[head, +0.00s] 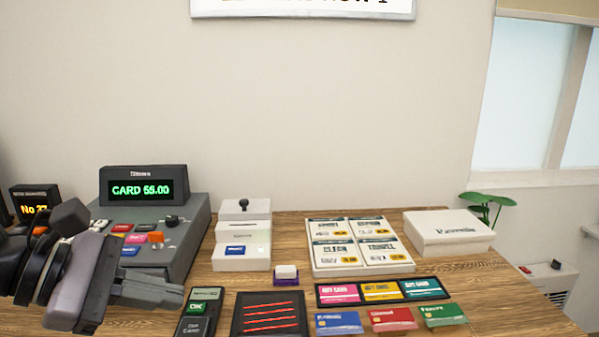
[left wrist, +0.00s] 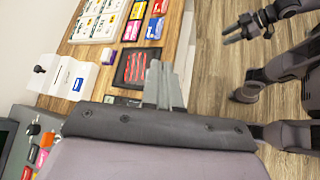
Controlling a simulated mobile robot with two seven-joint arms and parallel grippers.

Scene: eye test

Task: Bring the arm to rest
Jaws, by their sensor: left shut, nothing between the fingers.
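My left gripper (head: 180,297) reaches in from the left of the head view, above the front left of the counter. Its grey fingers are together with nothing between them. They also show in the left wrist view (left wrist: 165,85), in front of the dark pad with red lines (left wrist: 134,66). In the head view the fingertips are just left of the card reader (head: 197,312). My right gripper (left wrist: 236,30) shows small at the upper right of the left wrist view, over the wood floor; its finger gap is too small to judge.
A cash register (head: 150,225) stands behind my left gripper. A white slotted box (head: 243,235), a card-panel board (head: 362,245), gift cards (head: 381,291), loose bank cards (head: 391,319) and a white box (head: 448,232) spread rightward over the wooden counter (head: 480,277).

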